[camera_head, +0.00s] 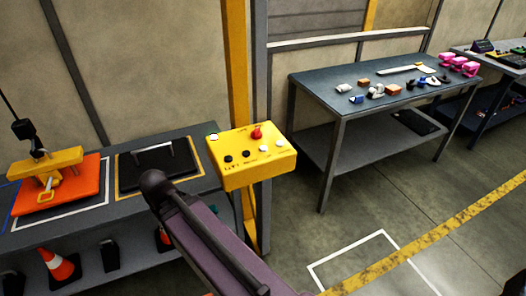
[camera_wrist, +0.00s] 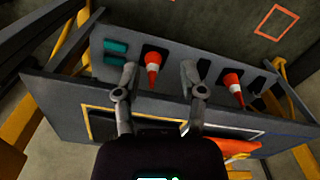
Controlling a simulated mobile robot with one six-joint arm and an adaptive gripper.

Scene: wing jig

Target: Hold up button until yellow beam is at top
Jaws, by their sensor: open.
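The yellow control box (camera_head: 254,157) stands at the right end of the left bench in the head view. It carries a red knob (camera_head: 257,132) and several small black and white buttons; their labels are too small to read. A tall yellow upright (camera_head: 239,65) rises behind the box. A yellow beam-like piece (camera_head: 45,164) lies over an orange plate at the far left; I cannot tell which is the task's beam. My gripper (camera_wrist: 159,72) is open and empty in the wrist view. In the head view my arm's dark end is left of the box, apart from the buttons.
The left bench holds an orange plate (camera_head: 75,195) and a black plate (camera_head: 158,165). Traffic cones (camera_head: 58,263) stand on its lower shelf. A second bench (camera_head: 320,86) with small parts stands at right. The floor between is clear, with a yellow stripe.

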